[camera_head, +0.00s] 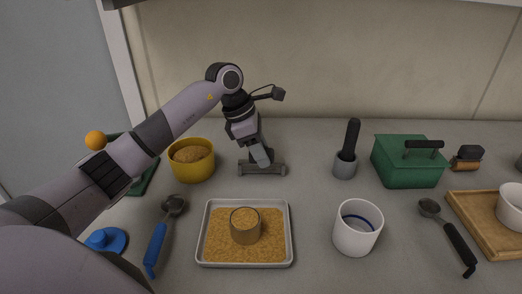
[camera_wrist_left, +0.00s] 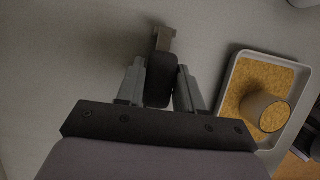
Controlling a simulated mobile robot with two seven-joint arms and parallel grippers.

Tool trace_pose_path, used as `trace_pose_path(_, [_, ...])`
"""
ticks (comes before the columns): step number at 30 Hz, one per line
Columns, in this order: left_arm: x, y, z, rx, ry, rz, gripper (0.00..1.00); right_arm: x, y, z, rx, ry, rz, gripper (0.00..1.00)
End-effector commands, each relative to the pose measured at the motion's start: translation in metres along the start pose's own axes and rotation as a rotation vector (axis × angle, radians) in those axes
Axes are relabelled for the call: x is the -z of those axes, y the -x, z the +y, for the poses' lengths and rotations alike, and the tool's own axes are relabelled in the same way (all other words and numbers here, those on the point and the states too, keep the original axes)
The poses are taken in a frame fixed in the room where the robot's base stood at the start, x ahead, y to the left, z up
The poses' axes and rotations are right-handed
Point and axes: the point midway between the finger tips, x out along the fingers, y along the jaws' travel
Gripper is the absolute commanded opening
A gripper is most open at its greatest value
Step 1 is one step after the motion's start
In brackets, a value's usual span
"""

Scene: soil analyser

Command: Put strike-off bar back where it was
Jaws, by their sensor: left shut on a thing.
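The strike-off bar (camera_head: 277,170) is a flat grey piece behind the tray in the head view. It is level, at or just above the counter; I cannot tell whether it touches. In the left wrist view its dark handle (camera_wrist_left: 158,90) sits between the fingers and the bar's end (camera_wrist_left: 165,40) shows beyond. My left gripper (camera_head: 261,160) is shut on the handle from above; the fingers also show in the left wrist view (camera_wrist_left: 162,85). My right gripper is not in view.
A metal tray (camera_head: 204,256) of tan soil holds a filled cup (camera_head: 245,228) in front. A yellow bowl (camera_head: 192,171) stands left, a blue-handled scoop (camera_head: 157,244) nearer. A mortar with pestle (camera_head: 345,165), green box (camera_head: 406,172) and white cup (camera_head: 357,238) stand right.

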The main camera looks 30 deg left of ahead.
Motion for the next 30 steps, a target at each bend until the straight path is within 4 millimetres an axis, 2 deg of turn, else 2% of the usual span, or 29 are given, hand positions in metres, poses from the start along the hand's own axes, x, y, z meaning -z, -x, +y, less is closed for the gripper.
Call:
trace_pose_path(2, [0.001, -0.003, 0.0, -0.001, 0.0, -0.001, 0.12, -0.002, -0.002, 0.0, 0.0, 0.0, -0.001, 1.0])
trace_pose_path(3, [0.001, -0.002, 0.0, 0.0, 0.0, 0.0, 0.49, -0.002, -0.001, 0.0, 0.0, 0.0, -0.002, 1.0])
trace_pose_path(4, [0.001, -0.002, 0.0, 0.0, 0.0, 0.0, 0.59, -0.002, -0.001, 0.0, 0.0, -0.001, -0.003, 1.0])
trace_pose_path(5, [0.001, -0.002, 0.0, 0.0, 0.0, 0.0, 0.62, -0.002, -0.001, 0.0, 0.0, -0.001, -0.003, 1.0])
trace_pose_path(13, [0.001, -0.001, 0.0, 0.0, 0.0, 0.001, 0.62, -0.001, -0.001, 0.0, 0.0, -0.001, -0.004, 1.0])
trace_pose_path(17, [0.0, 0.007, 0.001, -0.002, 0.0, 0.001, 0.62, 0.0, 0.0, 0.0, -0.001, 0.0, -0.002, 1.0])
trace_pose_path(30, [-0.001, 0.095, 0.001, -0.004, 0.0, 0.0, 0.62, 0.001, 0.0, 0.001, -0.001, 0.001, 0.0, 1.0])
